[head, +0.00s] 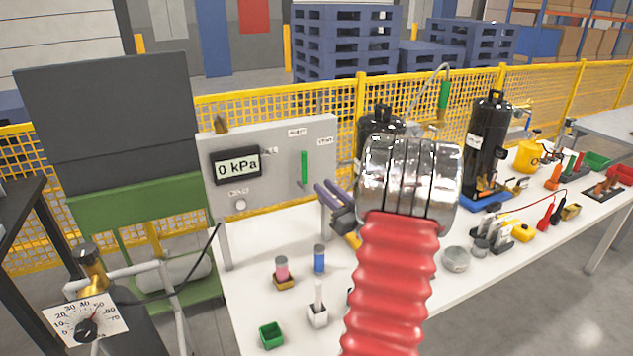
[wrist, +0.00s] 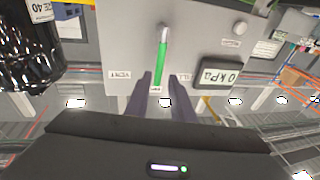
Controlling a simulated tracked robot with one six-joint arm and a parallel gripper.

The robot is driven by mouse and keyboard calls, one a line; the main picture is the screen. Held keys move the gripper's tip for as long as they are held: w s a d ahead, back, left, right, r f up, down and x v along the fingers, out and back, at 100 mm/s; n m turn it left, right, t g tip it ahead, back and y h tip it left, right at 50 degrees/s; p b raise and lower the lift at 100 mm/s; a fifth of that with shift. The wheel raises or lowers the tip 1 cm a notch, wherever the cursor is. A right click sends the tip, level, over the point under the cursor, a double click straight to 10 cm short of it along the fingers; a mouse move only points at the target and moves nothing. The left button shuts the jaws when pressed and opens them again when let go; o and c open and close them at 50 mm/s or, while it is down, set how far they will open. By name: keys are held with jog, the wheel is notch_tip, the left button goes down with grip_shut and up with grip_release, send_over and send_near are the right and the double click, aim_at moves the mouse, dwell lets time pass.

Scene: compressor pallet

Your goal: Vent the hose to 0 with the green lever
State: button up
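The green lever (head: 304,168) stands upright on the front of the grey panel (head: 265,198). It also shows in the wrist view (wrist: 160,62), where the picture is upside down, between the VENT label (wrist: 119,74) and another label partly covered by a finger. The panel's display (head: 237,165) reads 0 kPa, and reads the same in the wrist view (wrist: 216,76). My gripper (head: 320,190) is just right of and below the lever in the head view. In the wrist view its two dark fingers (wrist: 160,80) are apart, with the lever's free end showing between them; contact cannot be told.
A dial gauge (head: 86,322) with a red needle stands at lower left, with a thin black hose (head: 200,268) near it. The white table (head: 243,285) holds small coloured blocks, black cylinders (head: 488,138) and tools. A yellow mesh fence (head: 240,105) runs behind.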

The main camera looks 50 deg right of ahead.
jog(key=shift+v, duration=1.2)
